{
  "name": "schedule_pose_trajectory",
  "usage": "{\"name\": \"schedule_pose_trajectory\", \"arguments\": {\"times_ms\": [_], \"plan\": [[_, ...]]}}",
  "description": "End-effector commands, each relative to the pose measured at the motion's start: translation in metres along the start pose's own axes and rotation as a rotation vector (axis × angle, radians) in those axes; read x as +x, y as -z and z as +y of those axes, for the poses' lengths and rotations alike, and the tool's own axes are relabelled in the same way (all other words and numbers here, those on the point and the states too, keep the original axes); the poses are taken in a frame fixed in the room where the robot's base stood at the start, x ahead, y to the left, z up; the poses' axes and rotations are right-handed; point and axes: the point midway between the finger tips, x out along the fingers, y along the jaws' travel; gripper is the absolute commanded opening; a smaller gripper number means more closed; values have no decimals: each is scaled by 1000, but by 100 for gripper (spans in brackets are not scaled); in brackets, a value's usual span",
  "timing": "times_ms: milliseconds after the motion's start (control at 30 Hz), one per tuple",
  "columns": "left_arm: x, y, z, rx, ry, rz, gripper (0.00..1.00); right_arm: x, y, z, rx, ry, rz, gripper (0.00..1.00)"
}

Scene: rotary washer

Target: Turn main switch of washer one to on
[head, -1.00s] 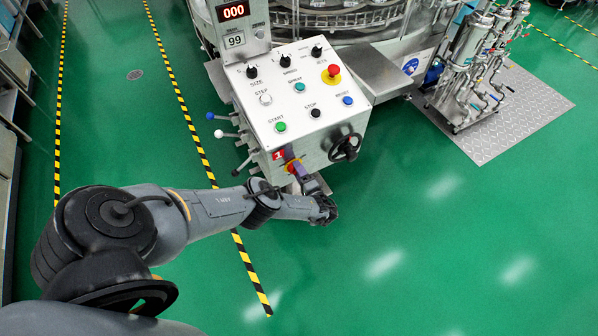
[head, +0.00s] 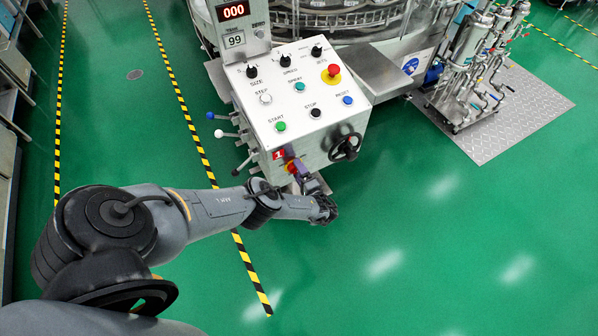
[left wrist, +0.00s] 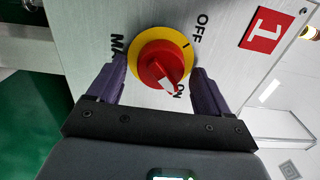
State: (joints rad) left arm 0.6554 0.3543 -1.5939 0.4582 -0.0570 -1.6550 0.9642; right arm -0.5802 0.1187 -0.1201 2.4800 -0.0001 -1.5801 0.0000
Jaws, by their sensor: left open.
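The main switch (left wrist: 160,66) is a red knob on a yellow disc, on the steel front of the washer's control box. In the left wrist view its white-marked tip points down and right, at the partly covered ON label. The OFF label (left wrist: 202,27) is above right. A red plate with a white 1 (left wrist: 264,30) marks washer one; it also shows in the head view (head: 278,155). My left gripper (left wrist: 157,85) is open, with its purple fingers on either side of the knob and gaps visible. In the head view, the left gripper (head: 296,168) partly hides the switch (head: 290,167).
The control box top (head: 300,95) carries several knobs and buttons. A black handwheel (head: 345,147) stands to the right of my left gripper. Several levers (head: 227,134) stick out on the box's left side. The green floor (head: 450,240) at right is clear.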

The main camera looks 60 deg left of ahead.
Motion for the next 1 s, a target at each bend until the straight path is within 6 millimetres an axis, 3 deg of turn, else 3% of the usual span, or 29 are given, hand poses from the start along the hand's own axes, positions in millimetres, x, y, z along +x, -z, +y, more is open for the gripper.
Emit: {"name": "schedule_pose_trajectory", "arguments": {"times_ms": [267,700,1000], "plan": [[-10,0,0,-1,-1,1,79,-2,0,2,-6,-5,-1,43],[-80,0,0,-1,-2,1,79,-9,3,1,-2,-2,0,43],[-106,0,0,0,0,0,79,-9,3,0,3,3,1,43]]}}
